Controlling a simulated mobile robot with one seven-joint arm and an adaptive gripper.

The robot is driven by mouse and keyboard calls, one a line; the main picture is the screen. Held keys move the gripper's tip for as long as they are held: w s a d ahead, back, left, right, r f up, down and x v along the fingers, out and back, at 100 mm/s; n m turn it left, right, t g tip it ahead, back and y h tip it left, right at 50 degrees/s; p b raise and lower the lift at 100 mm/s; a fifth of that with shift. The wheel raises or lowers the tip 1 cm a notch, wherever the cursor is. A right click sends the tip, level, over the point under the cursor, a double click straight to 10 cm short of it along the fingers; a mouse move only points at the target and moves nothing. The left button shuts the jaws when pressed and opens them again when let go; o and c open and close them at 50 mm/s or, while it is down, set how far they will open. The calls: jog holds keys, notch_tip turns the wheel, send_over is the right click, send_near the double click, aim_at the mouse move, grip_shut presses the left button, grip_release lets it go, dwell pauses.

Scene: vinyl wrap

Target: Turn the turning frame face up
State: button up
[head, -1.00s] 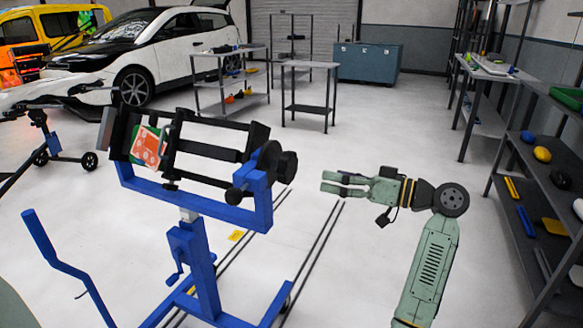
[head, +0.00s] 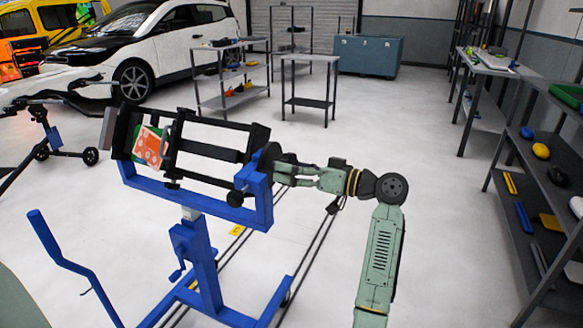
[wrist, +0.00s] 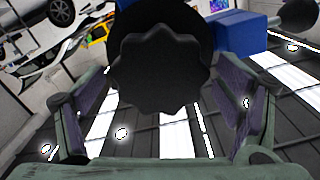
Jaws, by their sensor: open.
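The turning frame is a black frame (head: 205,150) on a blue stand (head: 200,265), left of centre in the head view. It is tilted and bears a red and green panel with white marks (head: 150,147). A black lobed knob (wrist: 160,75) fills the upper middle of the wrist view. My gripper (head: 289,172) is at the right end of the frame, by the knob. In the wrist view my open gripper's fingers (wrist: 168,110) stand to the left and right of the knob, with gaps on both sides.
A blue bent handle (head: 70,258) stands at the lower left. A shelf rack (head: 530,210) with small items stands at the right. A small table (head: 308,103) and a white car (head: 165,50) are behind. The floor between stand and rack is clear.

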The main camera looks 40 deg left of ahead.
jog(key=shift+c, duration=0.2)
jog(key=c, duration=1.6)
